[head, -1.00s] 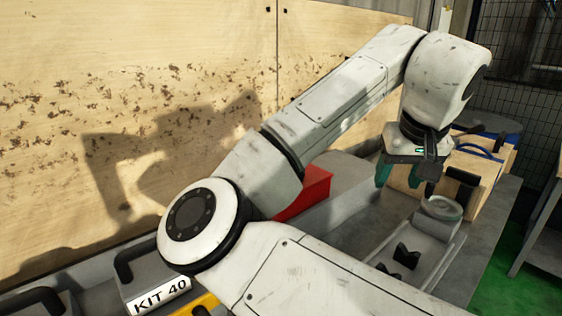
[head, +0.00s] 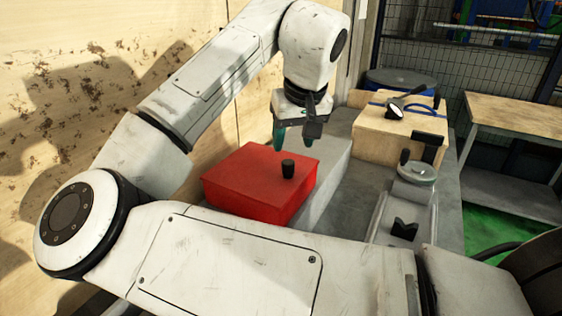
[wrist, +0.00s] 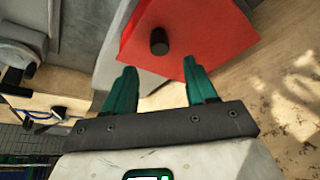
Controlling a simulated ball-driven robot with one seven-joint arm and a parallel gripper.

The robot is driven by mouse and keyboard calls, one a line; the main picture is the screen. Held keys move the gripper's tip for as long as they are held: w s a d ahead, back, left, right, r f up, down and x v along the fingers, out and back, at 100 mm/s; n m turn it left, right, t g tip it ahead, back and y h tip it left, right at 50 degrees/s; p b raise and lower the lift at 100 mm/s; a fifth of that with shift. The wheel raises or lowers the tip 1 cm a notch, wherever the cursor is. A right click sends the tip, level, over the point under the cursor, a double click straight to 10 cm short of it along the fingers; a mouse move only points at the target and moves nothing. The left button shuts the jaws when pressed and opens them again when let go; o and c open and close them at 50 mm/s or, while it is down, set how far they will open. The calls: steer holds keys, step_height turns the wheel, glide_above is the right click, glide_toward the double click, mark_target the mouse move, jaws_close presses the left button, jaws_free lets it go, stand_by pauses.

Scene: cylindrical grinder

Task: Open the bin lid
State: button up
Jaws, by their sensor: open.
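The red bin (head: 250,190) stands on the grey bench with its flat red lid (head: 245,168) lying shut on top. A black knob (head: 288,168) stands up from the lid. My gripper (head: 294,146) hangs above the back edge of the lid, pointing down, behind the knob in the head view. In the wrist view the green fingers of my gripper (wrist: 160,78) are spread and empty. The lid (wrist: 205,35) and the knob (wrist: 159,42) lie beyond the fingertips there, and nothing touches the knob.
A grey block (head: 327,165) stands right beside the bin. A grey fixture with a round dial (head: 417,172) and a black V-block (head: 404,229) is further right. A wooden box (head: 400,130) with a black-handled tool is behind. A wooden wall panel (head: 60,110) rises on the left.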

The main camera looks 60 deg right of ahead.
mark_target(289, 162)
steer(key=x, duration=0.9)
jaws_close()
stand_by(0.4)
